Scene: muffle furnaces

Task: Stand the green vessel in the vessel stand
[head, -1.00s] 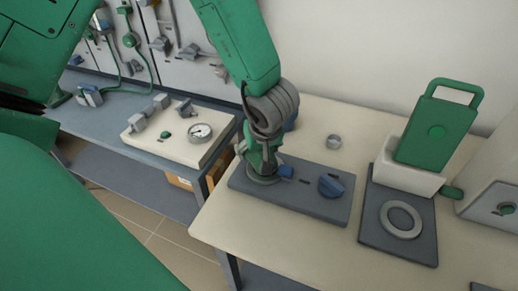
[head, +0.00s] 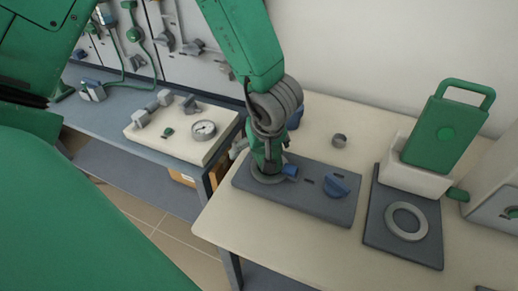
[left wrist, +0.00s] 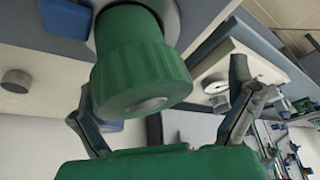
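The green vessel (left wrist: 138,65) shows in the left wrist view as a ribbed green cylinder with a grey disc in its end face. Its far end meets a pale grey ring (left wrist: 172,18). In the head view only part of the vessel (head: 258,158) shows, upright in a grey ring on the dark plate. My left gripper (head: 271,164) points down over it and hides most of it. In the wrist view the fingers are spread either side of the vessel, with a clear gap on the right. I cannot tell which fixture is the vessel stand. My right gripper is out of view.
A blue knob (head: 336,186) stands on the same dark plate. To the right are another dark plate with a flat ring (head: 406,222) and a white holder with a green handled block (head: 440,134). A gauge panel (head: 180,140) lies on the left bench.

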